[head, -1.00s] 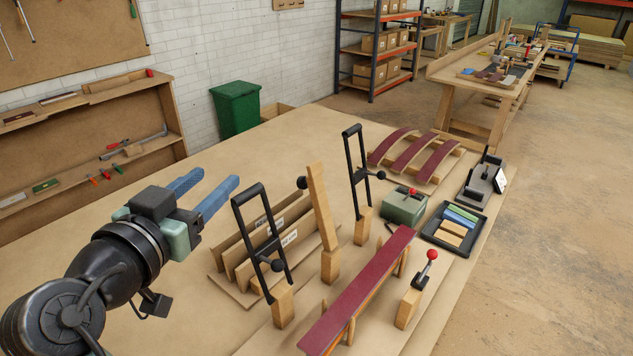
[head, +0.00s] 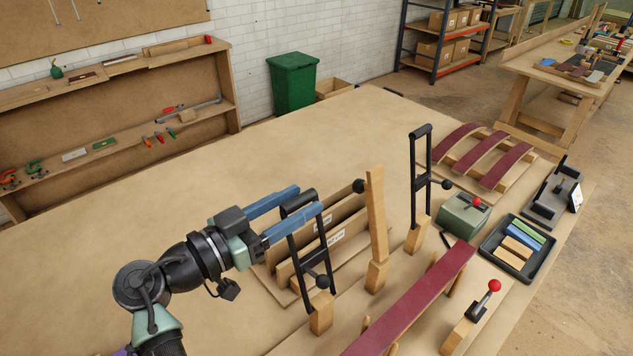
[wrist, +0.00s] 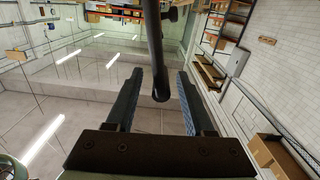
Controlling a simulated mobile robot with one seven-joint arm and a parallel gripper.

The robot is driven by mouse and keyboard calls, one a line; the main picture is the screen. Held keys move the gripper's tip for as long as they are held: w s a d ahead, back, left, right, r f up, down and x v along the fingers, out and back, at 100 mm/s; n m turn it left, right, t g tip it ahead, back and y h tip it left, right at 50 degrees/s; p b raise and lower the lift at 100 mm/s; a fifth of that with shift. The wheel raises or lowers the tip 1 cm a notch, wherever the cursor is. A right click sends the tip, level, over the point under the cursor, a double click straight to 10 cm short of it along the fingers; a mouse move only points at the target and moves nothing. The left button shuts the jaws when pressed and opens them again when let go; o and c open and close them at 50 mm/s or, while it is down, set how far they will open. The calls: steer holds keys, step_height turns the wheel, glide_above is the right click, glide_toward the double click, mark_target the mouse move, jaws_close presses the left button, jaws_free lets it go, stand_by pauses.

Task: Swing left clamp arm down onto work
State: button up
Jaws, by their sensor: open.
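The left clamp arm (head: 315,262) is a black two-bar frame with a crossbar handle, standing upright on a wooden block. My gripper (head: 309,197) is open, with its blue fingers on either side of the handle at the frame's top. In the wrist view a black bar (wrist: 155,60) lies between the two fingers, with a gap showing on each side. I cannot tell whether a finger touches it in the head view. The work, a long burgundy strip (head: 418,302), lies to the right of this clamp arm on wooden supports.
A second black clamp arm (head: 428,180) stands upright farther back, beyond a tall wooden post (head: 376,215). A red-knobbed lever (head: 484,300) is right of the strip. Slotted boards (head: 335,225) stand behind the left clamp arm. The table (head: 150,250) is clear to the left.

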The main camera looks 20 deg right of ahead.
mark_target(311, 194)
steer(key=shift+p+x, duration=0.4)
steer(key=shift+x, duration=1.85)
steer(key=shift+c, duration=0.2)
steer(key=shift+a, duration=0.1)
jaws_close()
